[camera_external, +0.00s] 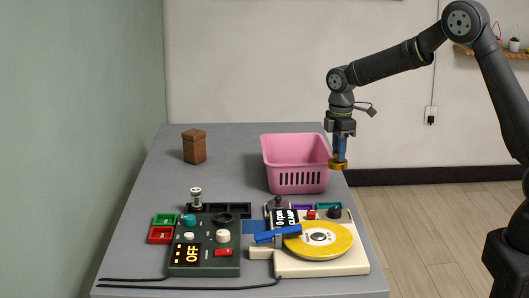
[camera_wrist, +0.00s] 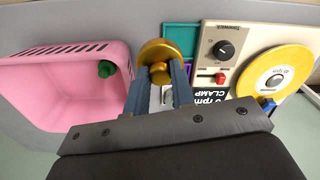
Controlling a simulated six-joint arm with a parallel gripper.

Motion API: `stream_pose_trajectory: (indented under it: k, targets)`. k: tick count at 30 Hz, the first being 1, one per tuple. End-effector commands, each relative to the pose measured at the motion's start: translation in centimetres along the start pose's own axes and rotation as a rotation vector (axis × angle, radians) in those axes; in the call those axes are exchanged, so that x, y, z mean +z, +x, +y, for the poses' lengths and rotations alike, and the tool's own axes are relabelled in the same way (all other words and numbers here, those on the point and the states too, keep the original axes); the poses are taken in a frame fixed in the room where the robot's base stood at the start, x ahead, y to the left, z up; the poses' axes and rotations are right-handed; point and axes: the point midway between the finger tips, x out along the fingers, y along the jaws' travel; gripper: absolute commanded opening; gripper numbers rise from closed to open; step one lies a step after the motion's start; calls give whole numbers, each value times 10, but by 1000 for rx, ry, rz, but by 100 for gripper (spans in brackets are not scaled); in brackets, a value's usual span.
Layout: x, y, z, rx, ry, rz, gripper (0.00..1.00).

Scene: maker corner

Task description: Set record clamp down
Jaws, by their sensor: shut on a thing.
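The record clamp is a gold disc with a knob (camera_wrist: 158,51); in the external view it (camera_external: 338,164) hangs just right of the pink basket, by the table's right edge. My gripper (camera_external: 341,150) points down and is shut on the clamp's knob; its two blue-grey fingers (camera_wrist: 160,78) show in the wrist view. The cream turntable (camera_external: 290,268) stands at the front right with a yellow record (camera_external: 338,244) on it. A blue tonearm (camera_external: 277,235) lies at the record's left. The turntable's label reads "0 rpm CLAMP" (camera_wrist: 211,110).
The pink basket (camera_external: 296,182) holds a green item (camera_wrist: 106,69). A dark control box (camera_external: 205,261) reads "OFF". Green and red trays (camera_external: 161,234) lie left of it; a teal tray (camera_wrist: 180,36) lies behind the turntable. A brown box (camera_external: 194,147) stands at the back left. The left-middle table is clear.

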Motion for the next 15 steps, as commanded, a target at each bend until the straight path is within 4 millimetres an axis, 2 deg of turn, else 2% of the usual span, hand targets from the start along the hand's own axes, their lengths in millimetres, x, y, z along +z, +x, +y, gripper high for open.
stream_pose_trajectory:
  k: [9, 15]
  targets:
    - [-70, 43, -11, -2, -4, -1, 0]
    - [-102, 62, -15, -1, -2, 0, 0]
